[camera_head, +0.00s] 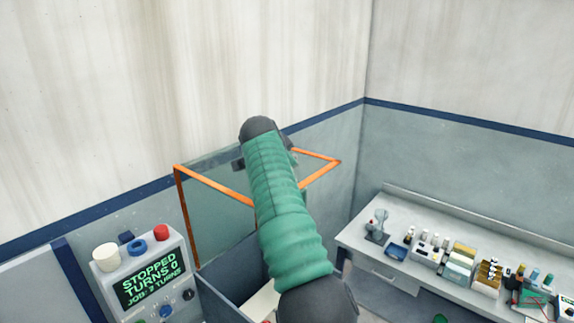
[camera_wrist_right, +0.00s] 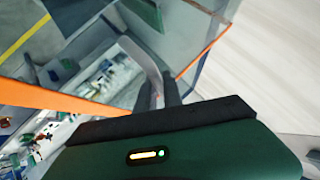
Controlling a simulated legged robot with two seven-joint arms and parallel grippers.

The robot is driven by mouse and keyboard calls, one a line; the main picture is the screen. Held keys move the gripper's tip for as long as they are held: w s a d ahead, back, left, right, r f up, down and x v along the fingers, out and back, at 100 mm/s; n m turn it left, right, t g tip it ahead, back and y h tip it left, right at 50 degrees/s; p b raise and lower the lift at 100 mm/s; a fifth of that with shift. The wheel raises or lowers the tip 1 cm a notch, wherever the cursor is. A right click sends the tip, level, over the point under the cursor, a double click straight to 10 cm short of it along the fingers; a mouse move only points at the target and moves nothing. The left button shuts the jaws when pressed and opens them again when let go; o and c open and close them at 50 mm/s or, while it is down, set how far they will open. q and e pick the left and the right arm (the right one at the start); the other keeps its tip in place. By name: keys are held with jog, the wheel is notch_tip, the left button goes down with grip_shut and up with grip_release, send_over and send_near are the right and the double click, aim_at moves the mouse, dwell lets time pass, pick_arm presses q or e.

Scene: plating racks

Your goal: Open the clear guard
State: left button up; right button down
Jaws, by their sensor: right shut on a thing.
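The clear guard (camera_head: 208,215) is a see-through panel with orange edges, standing behind the control box in the head view. Its orange edging runs behind my right arm and shows again on the right side. In the right wrist view its orange edge (camera_wrist_right: 62,101) crosses the picture at an angle. My right gripper (camera_wrist_right: 159,90) has its dark fingers close together at the guard, shut on a part of it. The exact grip point is hard to make out, and my arm covers much of the guard in the head view. My left gripper is not in view.
A control box (camera_head: 150,275) reading "STOPPED TURNS 0" stands at the lower left, with white, blue and red knobs on top. A bench (camera_head: 365,250) with bottles, boxes and small tools runs along the right wall. The walls close in behind the guard.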

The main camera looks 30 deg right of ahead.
jog(key=shift+f, duration=0.1)
jog(key=c, duration=1.8)
grip_release()
jog(key=shift+o, duration=0.2)
jog(key=shift+a, duration=0.1)
jog(key=shift+s+a+b, duration=0.1)
jog(key=shift+a+b, duration=0.1)
jog(key=shift+b, duration=0.1)
jog(key=b+v, duration=0.2)
jog(key=v, duration=1.4)
jog(key=shift+r, duration=0.25)
